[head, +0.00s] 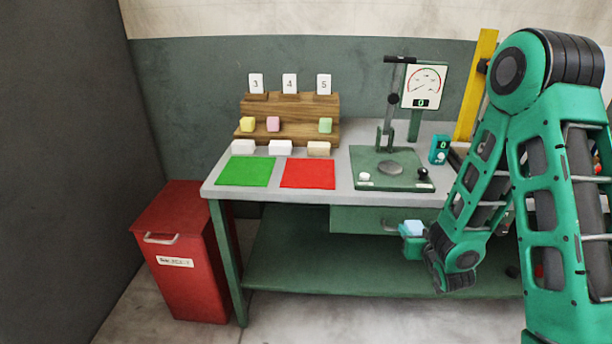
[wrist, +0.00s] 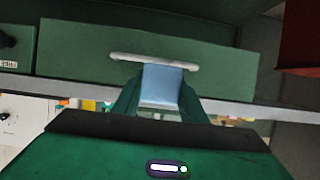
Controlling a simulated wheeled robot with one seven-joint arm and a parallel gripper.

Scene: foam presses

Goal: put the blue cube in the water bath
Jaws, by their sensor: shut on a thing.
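A light blue cube (head: 413,226) is held in my gripper (head: 411,232), in front of the bench's drawer and below the bench top. In the wrist view the blue cube (wrist: 162,84) sits between the two green fingers of my gripper (wrist: 160,100), which are shut on it. I cannot make out a water bath in either view. My arm covers the right end of the bench in the head view.
The bench (head: 345,190) carries a green mat (head: 246,172), a red mat (head: 308,174), a press (head: 390,182) with a dial, and a wooden rack (head: 290,105) with several pale blocks. A teal device (head: 439,149) stands beside the press. A red bin (head: 185,255) stands left.

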